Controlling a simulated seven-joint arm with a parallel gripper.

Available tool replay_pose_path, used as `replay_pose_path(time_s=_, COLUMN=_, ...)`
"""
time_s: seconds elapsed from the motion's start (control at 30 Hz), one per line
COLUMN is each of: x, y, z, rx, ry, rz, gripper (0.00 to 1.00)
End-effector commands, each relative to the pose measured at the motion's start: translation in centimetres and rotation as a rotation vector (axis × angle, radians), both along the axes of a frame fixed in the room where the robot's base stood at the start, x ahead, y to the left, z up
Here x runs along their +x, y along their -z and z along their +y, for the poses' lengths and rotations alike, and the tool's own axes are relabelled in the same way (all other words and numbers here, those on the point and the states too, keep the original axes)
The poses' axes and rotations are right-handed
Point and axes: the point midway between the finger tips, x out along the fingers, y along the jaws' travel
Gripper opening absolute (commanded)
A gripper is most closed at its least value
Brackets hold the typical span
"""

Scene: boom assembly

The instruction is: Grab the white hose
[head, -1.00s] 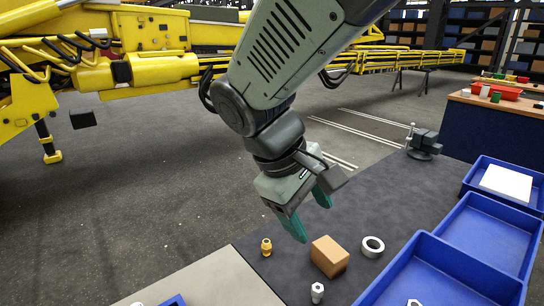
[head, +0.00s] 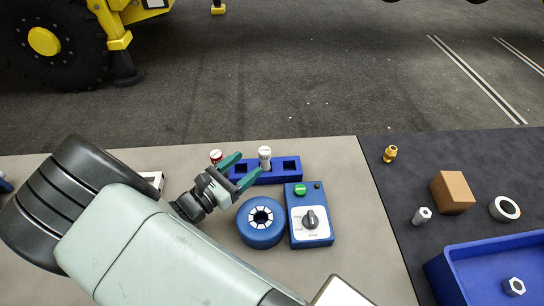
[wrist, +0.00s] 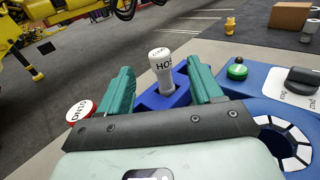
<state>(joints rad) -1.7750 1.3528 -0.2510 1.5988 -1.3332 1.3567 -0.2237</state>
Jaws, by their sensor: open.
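The white hose (head: 265,157) is a small white-capped piece standing upright in a blue rack (head: 292,170). Letters starting "HOS" show on its top in the wrist view (wrist: 161,70). My gripper (head: 240,169) is open and empty, pointing at the hose from the left in the head view. In the wrist view the hose appears in the gap between the two green fingers (wrist: 155,88), a little beyond them; no contact shows. The hose's lower end is hidden in the rack.
A red-capped piece (wrist: 82,112) stands close beside the left finger. A blue ring-shaped device (head: 260,236) and a blue control box (head: 311,228) with a green button and dark knob sit near the rack. A brown block (head: 453,192) and blue tray (head: 441,270) lie right.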

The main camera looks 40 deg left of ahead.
Motion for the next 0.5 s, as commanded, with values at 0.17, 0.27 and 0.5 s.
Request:
replay_pose_path(time_s=0.17, x=-0.1, y=0.8, z=0.4, rx=-0.023, ry=-0.04, rz=-0.019, gripper=0.65)
replay_pose_path(time_s=0.27, x=1.0, y=0.8, z=0.4, rx=-0.022, ry=-0.038, rz=-0.018, gripper=0.65)
replay_pose_path(time_s=0.5, x=3.3, y=0.7, z=0.1, rx=-0.022, ry=-0.035, rz=-0.017, gripper=0.65)
